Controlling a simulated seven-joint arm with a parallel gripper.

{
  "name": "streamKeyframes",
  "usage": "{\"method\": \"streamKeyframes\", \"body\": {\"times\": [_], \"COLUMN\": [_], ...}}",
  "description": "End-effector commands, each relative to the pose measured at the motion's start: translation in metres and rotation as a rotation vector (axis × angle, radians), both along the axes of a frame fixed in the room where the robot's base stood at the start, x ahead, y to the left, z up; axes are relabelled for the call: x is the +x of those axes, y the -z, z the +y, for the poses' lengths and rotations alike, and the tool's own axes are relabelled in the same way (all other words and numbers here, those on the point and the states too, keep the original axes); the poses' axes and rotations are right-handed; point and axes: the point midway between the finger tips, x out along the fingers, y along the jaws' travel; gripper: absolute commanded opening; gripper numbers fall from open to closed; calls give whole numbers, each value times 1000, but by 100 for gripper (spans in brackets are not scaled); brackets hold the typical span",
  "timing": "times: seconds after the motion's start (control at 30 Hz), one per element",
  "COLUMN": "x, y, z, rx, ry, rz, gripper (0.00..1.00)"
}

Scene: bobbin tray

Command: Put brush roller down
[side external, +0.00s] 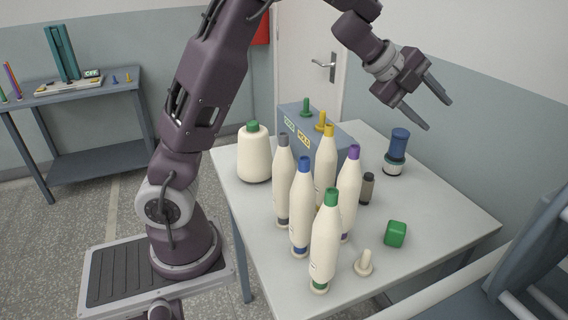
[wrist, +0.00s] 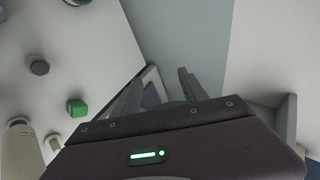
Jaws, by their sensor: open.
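My gripper (side external: 438,115) is open and empty, raised high above the back right of the white table (side external: 450,217). Its fingers also show in the wrist view (wrist: 170,80), with nothing between them. No thing is plainly marked as the brush roller. A blue cylinder on a pale, dark-banded base (side external: 398,150) stands upright at the back right of the table, below and left of the fingers. A small dark grey-brown cylinder (side external: 367,188) stands upright near the table's middle; it also shows in the wrist view (wrist: 38,65). I cannot tell which is the roller.
Several tall cream cones with coloured tips (side external: 325,240) crowd the table's front left. A fat cream cone (side external: 254,157) stands behind them. A blue-grey box (side external: 300,125) with pegs is at the back. A green cube (side external: 395,233) and cream peg (side external: 364,264) stand right; the right edge is clear.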

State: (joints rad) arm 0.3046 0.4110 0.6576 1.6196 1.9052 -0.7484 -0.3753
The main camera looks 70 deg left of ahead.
Motion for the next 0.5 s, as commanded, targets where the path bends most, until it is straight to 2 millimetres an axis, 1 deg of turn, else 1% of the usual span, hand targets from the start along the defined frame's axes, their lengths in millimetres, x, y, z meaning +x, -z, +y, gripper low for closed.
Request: {"method": "streamKeyframes", "body": {"times": [0.03, 0.07, 0.1, 0.13, 0.17, 0.2, 0.23, 0.27, 0.3, 0.37, 0.4, 0.5], "x": [-3, -10, -29, -50, -77, -119, -153, -187, -228, -277, -304, -350], "y": [-53, -79, -105, -116, -119, -111, -99, -83, -61, -34, -20, 4], "z": [10, 21, 38, 50, 58, 63, 60, 52, 37, 11, -4, -35], "rx": [-153, -245, -362, -448, -529, -624, -685, -734, -775, -810, -821, -834], "ry": [-181, -311, -490, -627, -761, -930, -1043, -1140, -1232, -1321, -1357, -1404], "rz": [-160, -232, -294, -310, -298, -243, -174, -88, 27, 186, 275, 438], "gripper": [51, 51, 51, 51, 51, 51, 51, 51, 51, 51, 51, 51]}}
